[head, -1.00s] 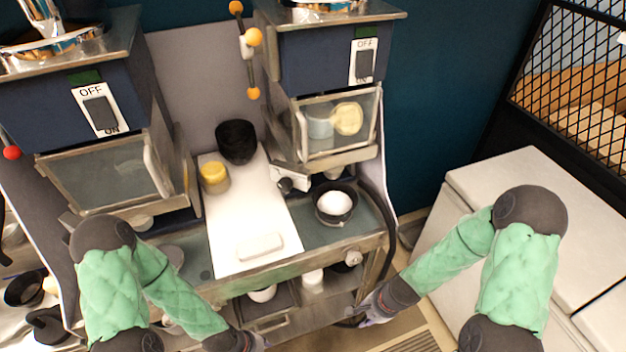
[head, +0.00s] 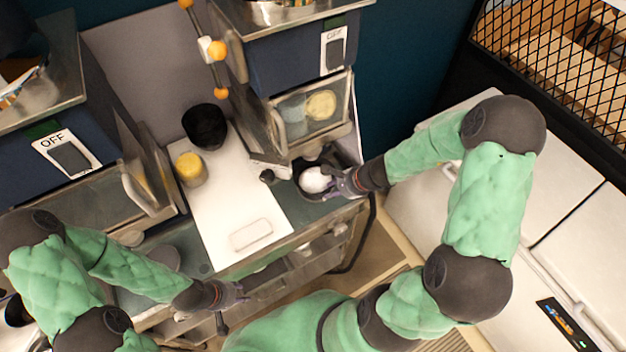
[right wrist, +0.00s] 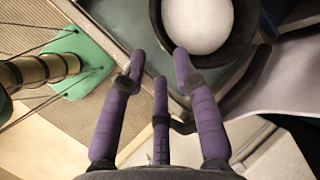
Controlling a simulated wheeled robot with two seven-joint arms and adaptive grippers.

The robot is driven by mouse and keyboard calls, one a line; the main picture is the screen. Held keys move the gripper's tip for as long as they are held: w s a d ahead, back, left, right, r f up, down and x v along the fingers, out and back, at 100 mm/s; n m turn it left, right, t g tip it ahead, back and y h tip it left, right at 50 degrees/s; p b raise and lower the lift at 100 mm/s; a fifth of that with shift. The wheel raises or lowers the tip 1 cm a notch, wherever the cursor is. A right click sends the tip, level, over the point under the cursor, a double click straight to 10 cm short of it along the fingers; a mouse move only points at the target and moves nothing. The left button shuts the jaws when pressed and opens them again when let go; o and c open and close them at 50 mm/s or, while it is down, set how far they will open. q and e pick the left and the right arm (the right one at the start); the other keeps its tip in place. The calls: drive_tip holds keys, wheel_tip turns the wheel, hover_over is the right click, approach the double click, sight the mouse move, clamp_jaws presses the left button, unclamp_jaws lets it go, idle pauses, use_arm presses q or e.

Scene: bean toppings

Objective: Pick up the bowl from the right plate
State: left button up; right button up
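A dark bowl (head: 301,190) with a rounded white filling stands on the teal right plate (head: 314,211), under the right machine. The bowl (right wrist: 238,62) also fills the top right of the right wrist view. My right gripper (head: 347,184) is at the bowl's right side in the head view. In the right wrist view my right gripper (right wrist: 160,62) has its purple fingers apart with nothing between them, and the right finger's tip is close to the bowl's rim. I cannot tell if they touch. My left gripper (head: 232,294) hangs low in front of the counter; its opening is unclear.
A white board (head: 222,190) lies left of the bowl, with a pale block (head: 251,235) on it. A yellow-topped jar (head: 191,169) and a black container (head: 205,126) stand behind. The right machine's glass-fronted box (head: 312,108) overhangs the bowl closely. White cabinets stand at right.

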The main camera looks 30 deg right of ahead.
drive_tip(key=x, duration=0.3)
drive_tip(key=b+x, duration=0.1)
drive_tip(key=x, duration=0.3)
drive_tip(key=shift+w+a+f, duration=0.1)
drive_tip(key=shift+w, duration=0.35)
clamp_jaws()
